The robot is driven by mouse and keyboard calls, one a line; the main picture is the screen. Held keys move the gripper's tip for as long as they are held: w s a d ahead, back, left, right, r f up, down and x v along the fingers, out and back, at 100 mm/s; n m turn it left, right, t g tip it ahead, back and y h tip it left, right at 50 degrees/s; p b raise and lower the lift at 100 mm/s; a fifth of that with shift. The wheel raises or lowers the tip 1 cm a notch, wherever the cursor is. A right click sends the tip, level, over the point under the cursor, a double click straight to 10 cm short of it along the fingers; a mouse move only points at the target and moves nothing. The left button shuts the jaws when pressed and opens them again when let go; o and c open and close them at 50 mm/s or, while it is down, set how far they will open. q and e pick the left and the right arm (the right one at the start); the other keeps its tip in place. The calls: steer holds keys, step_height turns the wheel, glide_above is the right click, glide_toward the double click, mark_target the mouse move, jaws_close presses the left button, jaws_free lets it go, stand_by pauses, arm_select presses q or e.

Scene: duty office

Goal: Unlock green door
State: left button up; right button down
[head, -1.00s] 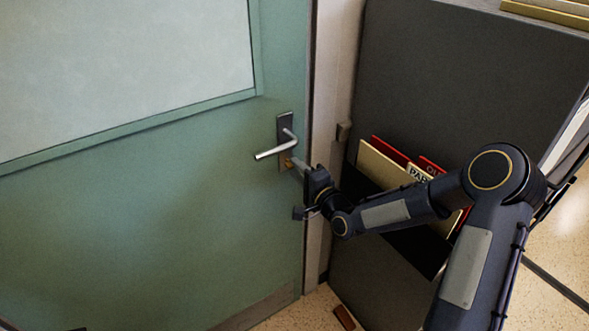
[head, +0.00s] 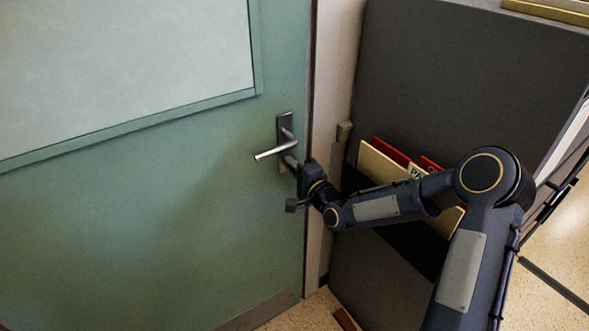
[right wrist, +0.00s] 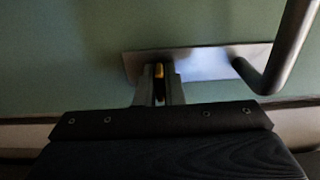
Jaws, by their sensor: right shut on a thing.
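The green door (head: 150,230) is shut and fills the left of the head view. Its silver lever handle (head: 272,152) sits on a dark plate (head: 284,122), which also shows in the right wrist view (right wrist: 200,62). My right gripper (head: 293,163) is at the plate's lower part, just below the lever. In the right wrist view its fingers (right wrist: 159,75) are shut on a small brass-and-dark piece (right wrist: 159,71), seemingly a key, close against the plate. The fingers hide the keyhole, so I cannot tell how deep the piece sits. My left gripper is out of view.
A pale door frame (head: 333,100) stands right of the door. Beside it is a dark grey panel (head: 450,80) with a pocket of folders (head: 380,163), partly behind my right arm. The lever hangs close to the right gripper. Speckled floor (head: 300,315) shows below.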

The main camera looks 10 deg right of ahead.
steer(key=shift+f+n+b, duration=0.2)
steer(key=shift+n+b, duration=0.5)
steer(key=shift+b, duration=0.2)
steer(key=n+b, duration=0.4)
steer(key=shift+r+n+b, duration=0.2)
steer(key=shift+n+b, duration=0.1)
steer(key=shift+n, duration=0.2)
